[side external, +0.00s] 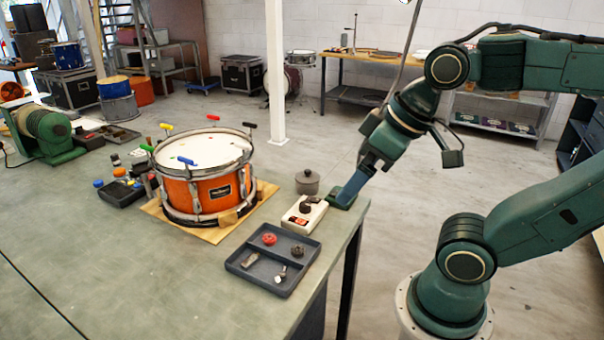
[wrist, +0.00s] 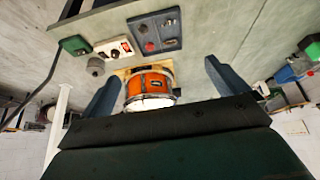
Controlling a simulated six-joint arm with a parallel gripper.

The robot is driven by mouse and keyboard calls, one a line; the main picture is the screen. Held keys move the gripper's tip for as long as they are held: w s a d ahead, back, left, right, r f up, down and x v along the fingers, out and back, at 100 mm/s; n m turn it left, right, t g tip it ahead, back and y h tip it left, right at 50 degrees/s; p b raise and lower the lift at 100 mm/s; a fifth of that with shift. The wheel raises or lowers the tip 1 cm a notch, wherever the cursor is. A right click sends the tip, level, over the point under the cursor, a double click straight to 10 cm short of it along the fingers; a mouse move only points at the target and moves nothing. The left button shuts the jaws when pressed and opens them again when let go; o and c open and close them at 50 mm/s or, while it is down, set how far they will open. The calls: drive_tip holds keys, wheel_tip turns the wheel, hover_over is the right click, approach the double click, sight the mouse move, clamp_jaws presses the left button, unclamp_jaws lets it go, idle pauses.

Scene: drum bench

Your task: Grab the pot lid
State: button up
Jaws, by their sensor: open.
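A small grey round pot with a knobbed lid (side external: 307,176) stands upright on the bench near its right edge. In the wrist view the grey lid (wrist: 96,66) shows small, to the left of the space between the fingers. My gripper (side external: 348,192) appears to the right of the pot in the side view, with its blue fingers pointing down-left. In the wrist view the two fingers (wrist: 164,70) are spread wide with nothing between them close up. In the side view one finger largely hides the other, and the height above the bench is hard to judge.
A white switch box (side external: 304,214) sits just in front of the pot. A green block (side external: 340,201) lies by the bench edge. A grey divided tray (side external: 272,262) holds small parts. An orange drum (side external: 205,185) stands on a board to the left. The bench's front left is clear.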

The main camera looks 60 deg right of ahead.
drive_tip(key=w+d+r+n+g, duration=0.2)
drive_tip(key=w+d+n, duration=0.3)
drive_tip(key=w, duration=0.5)
drive_tip(key=w+d+r+n+g, duration=0.1)
drive_tip(key=w+d+n, duration=0.1)
drive_tip(key=w+d, duration=0.6)
drive_tip(key=w+d+f+n, duration=0.2)
drive_tip(key=d+f, duration=0.2)
drive_tip(key=d, duration=0.3)
drive_tip(key=w+d+f+n+g, duration=0.1)
drive_tip(key=w+d+f+n, duration=0.1)
drive_tip(key=d, duration=0.5)
drive_tip(key=w+d+f+n+g+y, duration=0.1)
drive_tip(key=w+d+f+n, duration=0.1)
drive_tip(key=d+f, duration=0.4)
drive_tip(key=shift+w+d, duration=0.4)
drive_tip(key=shift+w, duration=0.5)
drive_tip(key=shift+f, duration=0.1)
hover_over(308, 170)
drive_tip(key=shift+s+d+f, duration=0.1)
drive_tip(key=shift+d+f, duration=0.05)
drive_tip(key=shift+f, duration=1.25)
drive_tip(key=shift+w+d+f, duration=0.1)
drive_tip(key=shift+d+f, duration=0.05)
drive_tip(key=shift+f, duration=1.2)
drive_tip(key=shift+s+d+f, duration=0.1)
drive_tip(key=shift+d+f, duration=0.05)
drive_tip(key=shift+f, duration=1.25)
